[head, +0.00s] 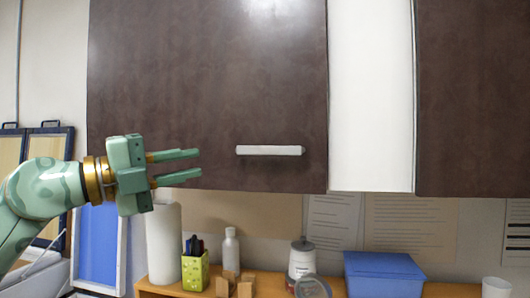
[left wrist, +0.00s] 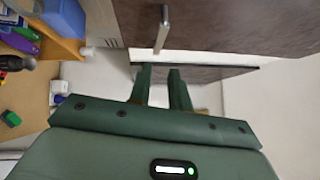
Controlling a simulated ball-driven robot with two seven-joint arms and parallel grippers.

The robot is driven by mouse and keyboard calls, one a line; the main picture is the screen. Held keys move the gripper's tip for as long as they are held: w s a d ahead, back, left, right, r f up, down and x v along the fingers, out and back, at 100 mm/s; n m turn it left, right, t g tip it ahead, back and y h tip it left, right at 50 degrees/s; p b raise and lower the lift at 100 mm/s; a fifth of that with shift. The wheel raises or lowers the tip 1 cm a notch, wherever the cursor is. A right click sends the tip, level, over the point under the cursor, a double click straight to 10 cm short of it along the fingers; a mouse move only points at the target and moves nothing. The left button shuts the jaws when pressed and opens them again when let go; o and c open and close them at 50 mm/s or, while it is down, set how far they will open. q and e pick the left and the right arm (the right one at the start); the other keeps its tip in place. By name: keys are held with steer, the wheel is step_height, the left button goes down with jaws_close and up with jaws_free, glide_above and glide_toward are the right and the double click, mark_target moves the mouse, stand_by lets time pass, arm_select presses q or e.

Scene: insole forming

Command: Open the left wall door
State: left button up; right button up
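The left wall door (head: 205,75) is a dark brown cabinet panel, and it looks closed. Its pale bar handle (head: 270,150) sits level near the lower right corner. My left gripper (head: 200,164) is green, open and empty, with its fingers pointing right toward the handle. A gap separates the fingertips from the handle. In the left wrist view the handle (left wrist: 162,30) shows ahead of the two parted fingers (left wrist: 160,72), not between them. My right gripper is in neither view.
A second brown door (head: 475,95) is at the right, past a white panel (head: 370,95). Below, a shelf holds a paper roll (head: 163,243), a green pen cup (head: 195,270), a white bottle (head: 231,250), a jar (head: 301,260) and a blue box (head: 383,274).

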mark_target(262, 151)
arm_select(q)
steer(key=p+x, duration=0.5)
steer(key=x, duration=1.1)
steer(key=shift+w, duration=0.1)
steer(key=shift+f, duration=0.1)
jaws_close()
